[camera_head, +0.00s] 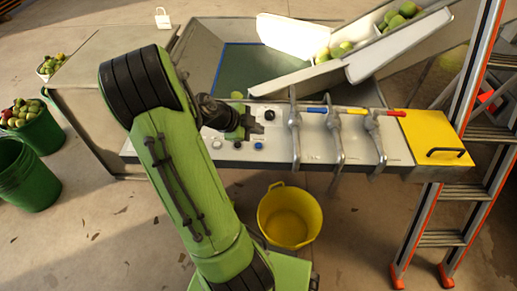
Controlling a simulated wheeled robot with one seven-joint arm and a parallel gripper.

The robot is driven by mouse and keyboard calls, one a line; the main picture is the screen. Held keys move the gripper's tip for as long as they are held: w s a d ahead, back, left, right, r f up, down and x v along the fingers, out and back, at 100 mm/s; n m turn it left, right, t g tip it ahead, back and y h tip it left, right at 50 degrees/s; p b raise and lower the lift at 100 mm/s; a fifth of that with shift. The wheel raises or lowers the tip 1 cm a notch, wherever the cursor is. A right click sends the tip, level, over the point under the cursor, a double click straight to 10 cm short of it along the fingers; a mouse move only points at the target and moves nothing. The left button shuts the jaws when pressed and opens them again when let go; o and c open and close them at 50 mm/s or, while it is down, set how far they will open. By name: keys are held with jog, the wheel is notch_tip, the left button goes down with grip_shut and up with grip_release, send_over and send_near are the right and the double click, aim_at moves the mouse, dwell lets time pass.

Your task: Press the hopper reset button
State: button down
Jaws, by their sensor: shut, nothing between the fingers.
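A pale control panel (308,149) runs along the front of the machine. It carries a blue button (258,146), a dark button (237,145), a pale button (217,144) and a black round knob or button (269,115). The labels are too small to read, so I cannot tell which is the hopper reset button. My gripper (241,122) is shut and empty, over the left part of the panel, behind the row of small buttons in the picture. My wrist and gripper hide part of the panel there. I cannot tell whether the gripper touches it.
Three grey levers (337,135) stand to the right of the buttons. A yellow cover (430,138) with a black handle is at the panel's right end. A yellow bucket (289,216) stands below. A ladder (455,190) stands at right, green bins (24,174) at left.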

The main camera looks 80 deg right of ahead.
aim_at(256, 147)
jog(key=shift+f+b, duration=1.6)
jog(key=shift+f, duration=0.25)
dwell(0.5)
jog(key=shift+f+b, duration=0.4)
jog(key=shift+b, duration=0.35)
jog(key=shift+f, duration=0.3)
dwell(0.4)
jog(key=shift+r+p, duration=0.4)
jog(key=shift+r, duration=0.4)
